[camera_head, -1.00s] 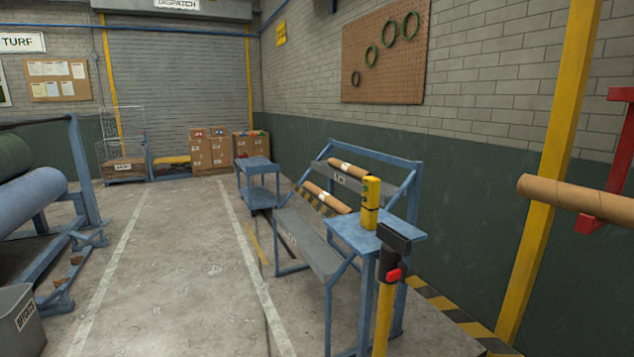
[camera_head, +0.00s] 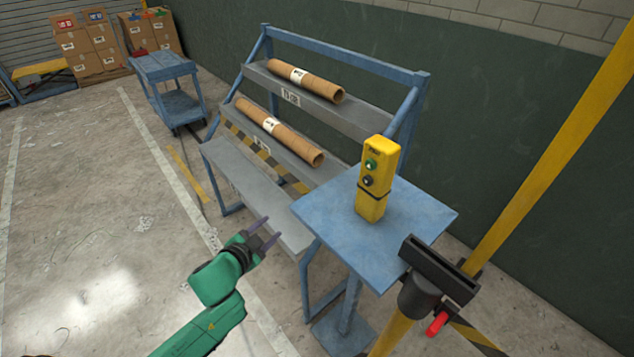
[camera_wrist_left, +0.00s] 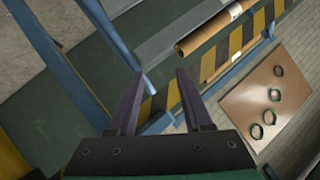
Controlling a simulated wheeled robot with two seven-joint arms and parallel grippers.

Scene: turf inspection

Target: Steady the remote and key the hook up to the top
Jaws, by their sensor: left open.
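The yellow remote (camera_head: 374,178) stands upright on the small blue stand (camera_head: 320,210). Its front shows a green button above a dark one. My left gripper (camera_head: 264,232) is open and empty, to the left of the stand and lower in the picture than the remote, apart from both. In the left wrist view its two dark fingers (camera_wrist_left: 158,95) are spread with nothing between them. No hook shows in these views. My right gripper is not in view.
A blue rack (camera_head: 345,112) with cardboard tubes (camera_head: 280,131) stands behind the stand. A yellow post with a black head (camera_head: 438,270) and red lever stands at the front right. A blue cart (camera_head: 168,70) is farther back. The floor at left is clear.

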